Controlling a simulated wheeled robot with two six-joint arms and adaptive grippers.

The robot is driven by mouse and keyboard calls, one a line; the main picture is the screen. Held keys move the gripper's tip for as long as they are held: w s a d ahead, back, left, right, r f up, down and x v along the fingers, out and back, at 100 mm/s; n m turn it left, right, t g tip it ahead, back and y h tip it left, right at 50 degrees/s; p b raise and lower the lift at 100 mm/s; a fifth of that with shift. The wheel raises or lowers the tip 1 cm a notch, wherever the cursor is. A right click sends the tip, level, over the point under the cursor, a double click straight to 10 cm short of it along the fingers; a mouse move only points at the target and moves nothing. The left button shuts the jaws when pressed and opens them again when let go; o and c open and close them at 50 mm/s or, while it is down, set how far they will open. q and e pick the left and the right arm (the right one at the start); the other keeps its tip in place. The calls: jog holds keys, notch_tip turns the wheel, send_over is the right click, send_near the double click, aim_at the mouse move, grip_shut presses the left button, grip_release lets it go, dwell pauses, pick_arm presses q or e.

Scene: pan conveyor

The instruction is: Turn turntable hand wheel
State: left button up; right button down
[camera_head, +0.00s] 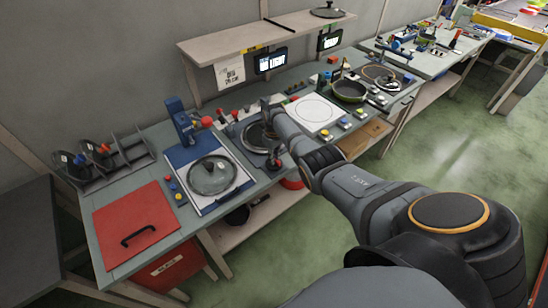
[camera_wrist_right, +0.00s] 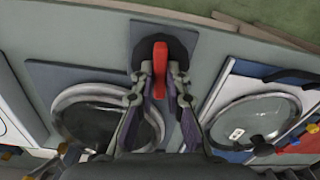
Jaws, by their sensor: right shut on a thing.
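The hand wheel shows in the right wrist view as a black disc (camera_wrist_right: 183,48) with an upright red handle (camera_wrist_right: 160,68), on a grey plate near the table's front edge. In the head view its red part (camera_head: 277,163) is small and partly covered. My right gripper (camera_wrist_right: 165,80) has its two fingers on either side of the red handle and is shut on it. In the head view the right gripper (camera_head: 274,150) reaches down there. The round turntable (camera_head: 252,137) lies just behind the wheel, partly hidden by my arm; its metal ring (camera_wrist_right: 62,105) shows in the wrist view. My left gripper is out of view.
A glass-lidded pan (camera_head: 212,175) on a blue and white base stands left of the wheel. A red board (camera_head: 150,205) with a black handle lies at the left end. A white plate (camera_head: 312,112) and a green-rimmed pan (camera_head: 349,90) are to the right.

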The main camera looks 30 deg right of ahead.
dwell(0.5)
jog(key=c, duration=1.4)
grip_release()
jog(key=shift+o, duration=0.2)
notch_tip(320, 180, up, 12)
